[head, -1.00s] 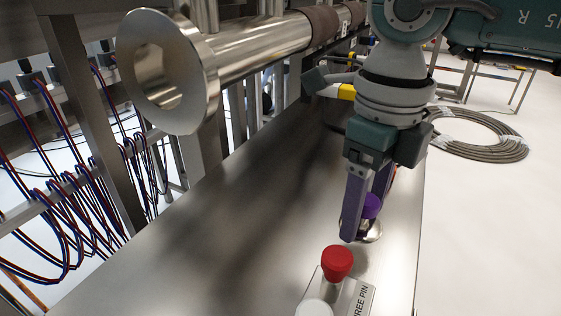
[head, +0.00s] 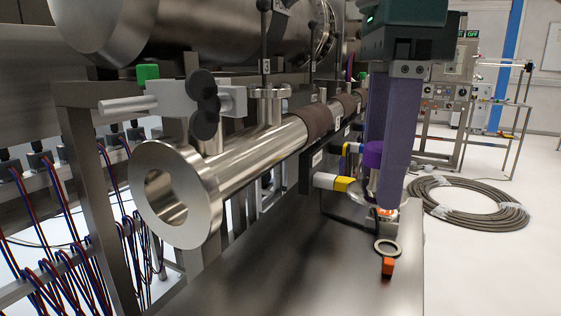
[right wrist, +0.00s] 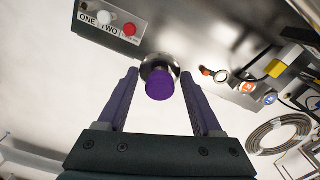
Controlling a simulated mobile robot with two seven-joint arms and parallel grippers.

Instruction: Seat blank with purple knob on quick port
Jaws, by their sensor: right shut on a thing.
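The blank with the purple knob (head: 373,155) is in my right gripper (head: 384,200), which points down over the bench's right side. In the right wrist view, the purple knob (right wrist: 160,87) lies between the two fingers, with its round metal disc (right wrist: 157,64) beyond it. The fingers partly hide the blank in the head view. A steel pipe ends in an open round flange (head: 174,195) at the left, facing me, apart from the blank. I cannot tell whether this is the quick port. My left gripper is not in view.
Cables hang at the left; a coiled hose (head: 470,205) lies on the floor.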

